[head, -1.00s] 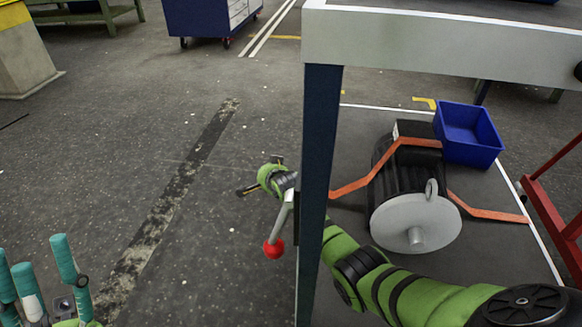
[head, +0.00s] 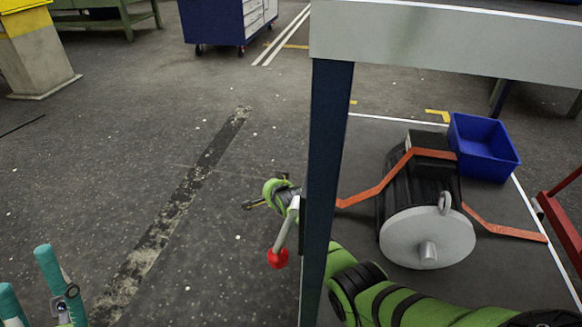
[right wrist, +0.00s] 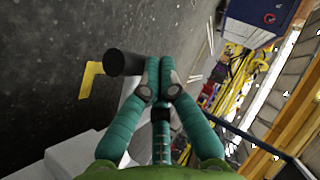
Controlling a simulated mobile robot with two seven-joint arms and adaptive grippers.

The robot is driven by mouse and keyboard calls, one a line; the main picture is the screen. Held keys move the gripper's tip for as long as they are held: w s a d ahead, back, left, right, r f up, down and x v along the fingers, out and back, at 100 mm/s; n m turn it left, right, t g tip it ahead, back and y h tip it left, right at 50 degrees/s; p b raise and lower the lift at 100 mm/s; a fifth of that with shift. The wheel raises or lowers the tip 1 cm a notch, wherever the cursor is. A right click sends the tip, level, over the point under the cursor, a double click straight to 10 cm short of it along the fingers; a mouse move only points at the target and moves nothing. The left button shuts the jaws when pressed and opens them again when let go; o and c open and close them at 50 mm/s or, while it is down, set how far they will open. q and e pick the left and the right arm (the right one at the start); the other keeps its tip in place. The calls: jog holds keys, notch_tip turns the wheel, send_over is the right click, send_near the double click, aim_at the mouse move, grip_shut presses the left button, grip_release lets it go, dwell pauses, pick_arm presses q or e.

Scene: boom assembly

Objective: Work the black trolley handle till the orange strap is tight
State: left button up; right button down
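The orange strap (head: 378,188) runs from behind the blue post, over the black box on the motor (head: 428,240), and down to the right. Its stretches look straight, but I cannot judge its tension. A grey lever with a red knob (head: 277,259) hangs beside the post. A black cylindrical handle (right wrist: 122,62) shows in the right wrist view. My right gripper (right wrist: 160,64) has its teal fingers together; the handle lies left of or behind them, not visibly between them. In the head view its fingers are not clear. My left gripper (head: 26,270) is low left, fingers apart and empty.
The blue post (head: 328,170) and pale tabletop edge (head: 420,40) stand close in front of my right arm. A blue bin (head: 484,147) is behind the motor. A red frame (head: 562,225) stands at the right. The floor left of the post is open.

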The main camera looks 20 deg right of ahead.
jog(key=shift+s+f, duration=0.15)
jog(key=shift+f, duration=0.05)
jog(key=shift+v, duration=0.8)
jog(key=v, duration=1)
jog(key=shift+r, duration=0.3)
jog(key=shift+d, duration=0.1)
